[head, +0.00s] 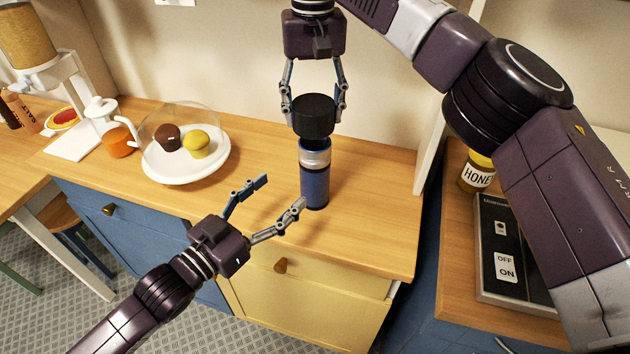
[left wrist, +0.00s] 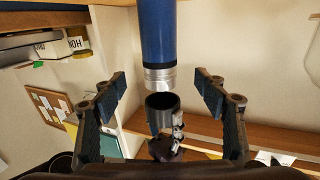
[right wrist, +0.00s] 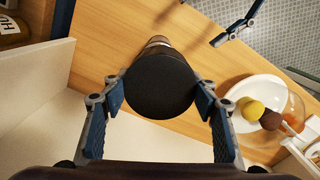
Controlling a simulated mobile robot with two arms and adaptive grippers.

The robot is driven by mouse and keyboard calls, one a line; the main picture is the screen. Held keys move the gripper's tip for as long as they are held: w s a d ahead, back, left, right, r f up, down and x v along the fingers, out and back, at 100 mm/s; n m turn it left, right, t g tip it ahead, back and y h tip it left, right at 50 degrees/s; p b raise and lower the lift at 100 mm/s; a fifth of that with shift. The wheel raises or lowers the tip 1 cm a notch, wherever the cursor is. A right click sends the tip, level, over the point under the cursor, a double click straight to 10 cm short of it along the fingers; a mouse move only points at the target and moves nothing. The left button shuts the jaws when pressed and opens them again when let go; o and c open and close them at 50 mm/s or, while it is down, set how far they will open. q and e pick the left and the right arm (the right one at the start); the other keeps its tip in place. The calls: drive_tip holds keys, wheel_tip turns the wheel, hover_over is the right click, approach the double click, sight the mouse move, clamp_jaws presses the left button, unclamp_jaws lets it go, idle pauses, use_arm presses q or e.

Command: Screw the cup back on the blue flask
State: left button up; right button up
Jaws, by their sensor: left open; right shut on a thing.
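The blue flask (head: 315,182) stands upright on the wooden counter, its silver neck bare; it also shows in the left wrist view (left wrist: 157,30). The black cup (head: 314,118) is above the neck, held by my right gripper (head: 315,108), which is shut on its sides. In the left wrist view the cup (left wrist: 161,115) looks just apart from the neck, its open mouth facing it. In the right wrist view the cup's closed end (right wrist: 160,85) hides most of the flask. My left gripper (head: 282,192) is open and empty, just left of the flask's lower body.
A white plate (head: 165,176) with two cakes under a clear dome is to the left. A glass jug (head: 117,143) stands beyond it. A honey jar (head: 476,172) and an on/off switch box (head: 491,235) are to the right, past an upright white panel (head: 433,130). The counter around the flask is clear.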

use_arm(q)
drive_tip(key=x, duration=1.1)
drive_tip(key=shift+w+d, duration=0.15)
drive_tip(key=shift+d, duration=0.05)
use_arm(e)
drive_tip(key=shift+w+d, duration=0.15)
use_arm(q)
drive_tip(key=shift+w+d, duration=0.2)
drive_tip(key=shift+w, duration=0.05)
drive_tip(key=c, duration=1.8)
use_arm(e)
hover_over(315, 143)
drive_tip(key=s, duration=0.3)
drive_tip(key=shift+f, duration=2.5)
drive_tip(key=shift+f, duration=0.1)
drive_tip(key=shift+f, duration=0.8)
use_arm(q)
clamp_jaws()
use_arm(e)
drive_tip(key=shift+f, duration=0.55)
